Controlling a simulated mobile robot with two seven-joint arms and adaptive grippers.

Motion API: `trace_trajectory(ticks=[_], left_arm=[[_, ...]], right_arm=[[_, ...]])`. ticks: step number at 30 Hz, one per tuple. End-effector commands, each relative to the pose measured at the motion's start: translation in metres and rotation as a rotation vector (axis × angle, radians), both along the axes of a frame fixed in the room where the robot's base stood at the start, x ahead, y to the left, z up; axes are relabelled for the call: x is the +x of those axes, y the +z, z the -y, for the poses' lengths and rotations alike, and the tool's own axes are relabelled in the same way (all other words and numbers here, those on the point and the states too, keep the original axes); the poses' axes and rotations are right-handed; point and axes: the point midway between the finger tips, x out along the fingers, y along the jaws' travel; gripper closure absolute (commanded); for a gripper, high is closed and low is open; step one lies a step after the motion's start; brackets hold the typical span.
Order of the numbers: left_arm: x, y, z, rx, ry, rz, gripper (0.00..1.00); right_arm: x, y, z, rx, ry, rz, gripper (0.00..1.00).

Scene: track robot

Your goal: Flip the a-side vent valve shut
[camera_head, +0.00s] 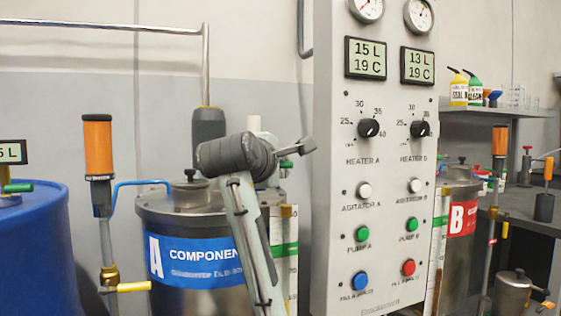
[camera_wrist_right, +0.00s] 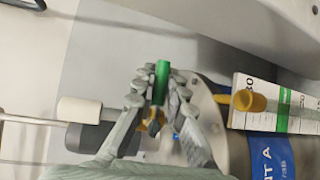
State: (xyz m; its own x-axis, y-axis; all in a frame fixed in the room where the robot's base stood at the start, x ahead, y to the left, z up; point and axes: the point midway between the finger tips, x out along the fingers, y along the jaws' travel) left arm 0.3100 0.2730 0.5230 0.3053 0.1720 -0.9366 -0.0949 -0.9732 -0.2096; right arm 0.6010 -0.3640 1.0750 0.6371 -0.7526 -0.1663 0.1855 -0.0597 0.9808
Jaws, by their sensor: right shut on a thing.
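The A tank (camera_head: 205,215) is a steel vessel with a blue "A COMPONENT" label, left of the panel. My right gripper (camera_head: 292,150) is above its lid, beside the panel's left edge. The vent valve's green handle (camera_head: 286,164) shows only in part behind the gripper. In the right wrist view the green handle (camera_wrist_right: 162,80) stands between the fingers of the right gripper (camera_wrist_right: 165,88), which is shut on it. A brass part (camera_wrist_right: 153,122) of the valve shows below the handle, partly hidden by the fingers. My left gripper is not in view.
The control panel (camera_head: 335,230) rises close right of the gripper. A white-capped grey part (camera_wrist_right: 82,109) is beside the fingers. A sight gauge (camera_wrist_right: 290,107) with a yellow cap is on the tank's side. A blue drum (camera_head: 35,250) stands at left.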

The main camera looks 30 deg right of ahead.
Motion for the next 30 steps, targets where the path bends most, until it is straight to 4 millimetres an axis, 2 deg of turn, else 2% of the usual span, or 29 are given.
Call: trace_trajectory(ticks=[6, 7, 12, 23, 30], left_arm=[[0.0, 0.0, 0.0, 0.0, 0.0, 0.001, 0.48], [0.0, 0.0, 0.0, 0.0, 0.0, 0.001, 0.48], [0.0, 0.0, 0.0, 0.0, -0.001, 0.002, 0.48], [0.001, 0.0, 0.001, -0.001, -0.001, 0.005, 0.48], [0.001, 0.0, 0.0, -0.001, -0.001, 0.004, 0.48]], right_arm=[[0.0, -0.001, -0.001, 0.002, 0.002, 0.0, 1.0], [0.0, -0.001, -0.001, 0.002, 0.002, 0.0, 0.85], [0.0, -0.001, -0.001, 0.001, 0.002, -0.001, 0.67], [-0.003, 0.001, -0.005, 0.0, 0.002, 0.0, 0.67], [-0.03, 0.008, -0.038, 0.002, 0.006, 0.004, 0.67]])
